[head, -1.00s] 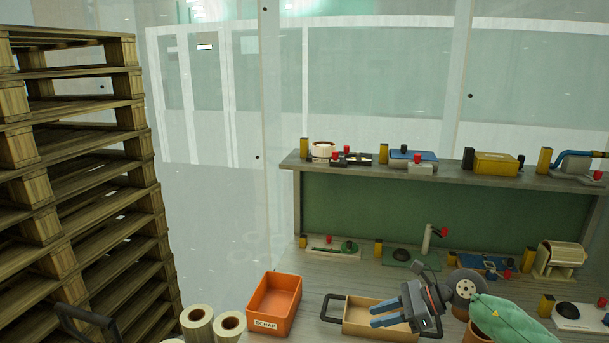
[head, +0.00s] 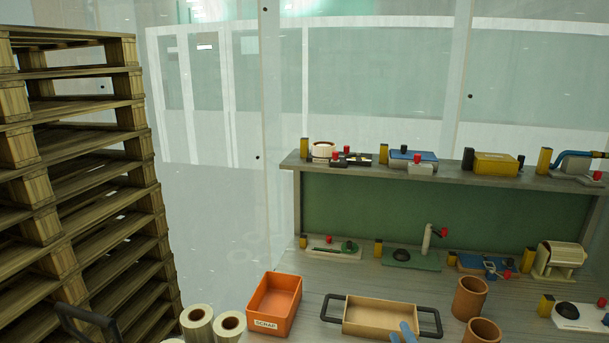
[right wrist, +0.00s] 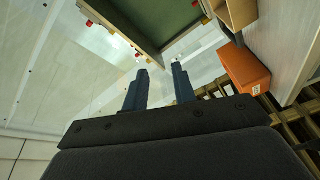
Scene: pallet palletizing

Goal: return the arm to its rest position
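My right gripper (head: 404,333) shows only as blue fingertips at the bottom edge of the head view, in front of the wooden tray's near side. In the right wrist view its two dark blue fingers (right wrist: 160,88) stand apart with nothing between them. The rest of the right arm is out of the head view. My left gripper is not in view.
A wooden tray (head: 346,319) with black handles lies on the bench. An orange scrap bin (head: 283,317) stands left of it, and brown pots (head: 469,299) stand right. Label rolls (head: 198,334) are near the front. Stacked pallets (head: 28,190) rise at the left.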

